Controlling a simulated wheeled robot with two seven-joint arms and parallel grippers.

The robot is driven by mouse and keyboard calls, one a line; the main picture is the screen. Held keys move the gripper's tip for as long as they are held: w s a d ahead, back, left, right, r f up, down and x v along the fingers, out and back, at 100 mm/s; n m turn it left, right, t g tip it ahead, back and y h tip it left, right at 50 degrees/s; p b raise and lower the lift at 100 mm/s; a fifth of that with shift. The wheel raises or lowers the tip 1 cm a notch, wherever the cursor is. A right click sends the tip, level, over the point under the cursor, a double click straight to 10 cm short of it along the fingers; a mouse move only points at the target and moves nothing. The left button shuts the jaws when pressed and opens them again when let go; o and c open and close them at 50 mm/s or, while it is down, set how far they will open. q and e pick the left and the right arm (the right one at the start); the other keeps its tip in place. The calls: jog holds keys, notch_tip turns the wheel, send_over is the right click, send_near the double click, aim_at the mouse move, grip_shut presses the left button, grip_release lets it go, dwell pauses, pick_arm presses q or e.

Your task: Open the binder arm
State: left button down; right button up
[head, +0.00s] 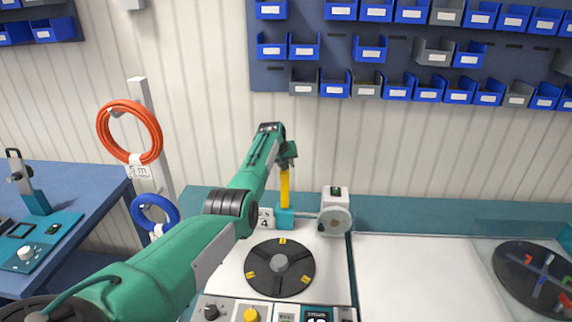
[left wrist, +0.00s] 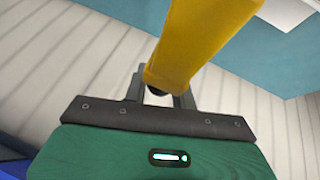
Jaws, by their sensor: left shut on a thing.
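The yellow binder arm (head: 285,190) stands upright on a teal block (head: 286,220) at the back of the white machine. My left gripper (head: 287,163) is at the top end of this arm and shut on it. In the left wrist view the yellow arm (left wrist: 200,38) runs up from between the dark fingers of my left gripper (left wrist: 163,88). The fingers' tips are partly hidden behind the yellow arm. My right gripper is not in view.
A black turntable (head: 280,268) with yellow marks lies in front of the block. A grey-white round unit (head: 336,214) stands to its right. Knobs and a display line the front edge. Orange (head: 130,104) and blue (head: 155,229) cable coils hang at left. The right white worktop (head: 420,275) is largely clear.

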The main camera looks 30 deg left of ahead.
pick_arm(q)
jog(key=c, duration=1.2)
grip_release()
jog(key=shift+f, duration=0.1)
jog(key=shift+o, duration=0.2)
jog(key=shift+v, duration=0.8)
jog(key=b+v, duration=0.3)
jog(key=v, duration=0.9)
